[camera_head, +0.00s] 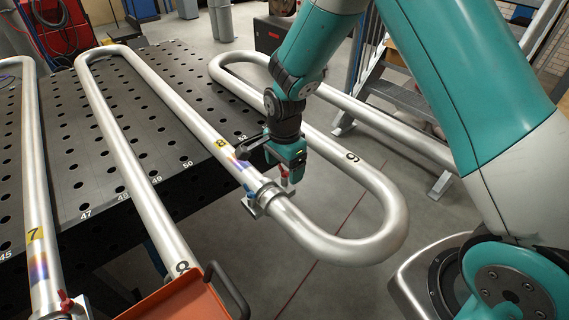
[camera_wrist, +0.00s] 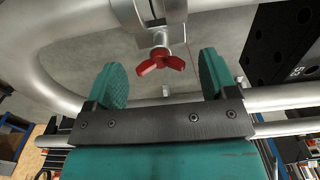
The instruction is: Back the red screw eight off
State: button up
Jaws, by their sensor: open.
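The red screw (camera_wrist: 160,63) is a winged knob on a short metal stem under a clamp, clear in the wrist view. In the head view only a small red part (camera_head: 284,182) of it shows, below my gripper. The clamp (camera_head: 264,197) sits around the coil tube (camera_head: 190,110) that bears the yellow 8 label (camera_head: 221,144). My gripper (camera_wrist: 162,80) is open, its two green fingers on either side of the screw's line, with the screw just beyond the tips. In the head view my gripper (camera_head: 289,160) is beside the clamp. No contact with the screw is visible.
A second red screw (camera_head: 66,300) is at the lower left, by the yellow 7 label (camera_head: 35,234). The perforated table (camera_head: 95,135) lies under the coils. An orange tray (camera_head: 180,302) is at the bottom. Another tube bend (camera_head: 375,235) curves close to the right of my gripper.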

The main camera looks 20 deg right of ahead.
jog(key=c, duration=0.9)
jog(key=shift+c, duration=0.2)
